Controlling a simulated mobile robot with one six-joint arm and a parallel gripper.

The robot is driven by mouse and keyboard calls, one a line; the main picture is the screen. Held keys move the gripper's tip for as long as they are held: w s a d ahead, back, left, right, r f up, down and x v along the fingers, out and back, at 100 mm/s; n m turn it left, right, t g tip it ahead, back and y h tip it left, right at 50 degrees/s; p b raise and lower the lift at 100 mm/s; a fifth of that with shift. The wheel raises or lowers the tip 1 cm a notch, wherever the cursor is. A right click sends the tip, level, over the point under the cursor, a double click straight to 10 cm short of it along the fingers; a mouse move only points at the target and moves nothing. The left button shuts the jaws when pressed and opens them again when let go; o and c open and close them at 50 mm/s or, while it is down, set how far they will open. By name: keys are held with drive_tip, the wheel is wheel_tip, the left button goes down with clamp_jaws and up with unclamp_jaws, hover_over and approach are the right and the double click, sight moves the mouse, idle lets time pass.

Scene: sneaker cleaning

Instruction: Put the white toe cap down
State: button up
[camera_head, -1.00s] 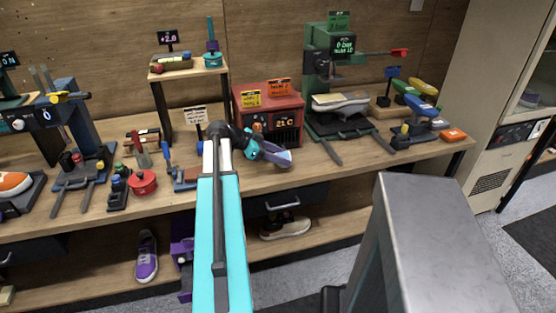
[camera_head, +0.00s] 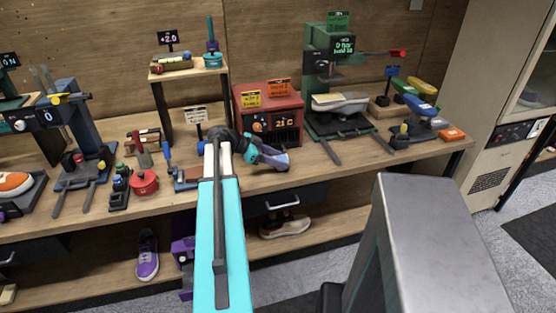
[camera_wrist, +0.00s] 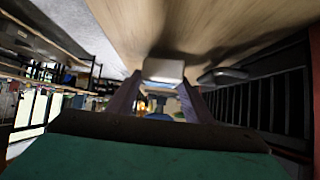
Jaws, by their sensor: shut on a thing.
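In the wrist view, a small white piece (camera_wrist: 163,70), which looks like the white toe cap, sits between the tips of my gripper's two fingers (camera_wrist: 161,88). The fingers are shut on it. Wood surface shows close behind it; I cannot tell whether the piece touches the wood. In the head view, my gripper (camera_head: 275,158) is over the front part of the workbench (camera_head: 330,178), before the red box machine.
The red machine (camera_head: 268,118) with orange and yellow signs stands just behind my gripper. A green press (camera_head: 322,75) with a pale shoe-shaped form is to its right. A red pot (camera_head: 143,183) and small tools stand to the left. Bench right of my gripper is fairly clear.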

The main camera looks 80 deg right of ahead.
drive_tip(key=shift+f, duration=0.45)
drive_tip(key=shift+f, duration=0.15)
drive_tip(key=o, duration=1.1)
drive_tip(key=shift+o, duration=0.2)
drive_tip(key=shift+r, duration=0.2)
drive_tip(key=b+v, duration=0.2)
drive_tip(key=v, duration=1)
drive_tip(key=shift+d+r, duration=0.1)
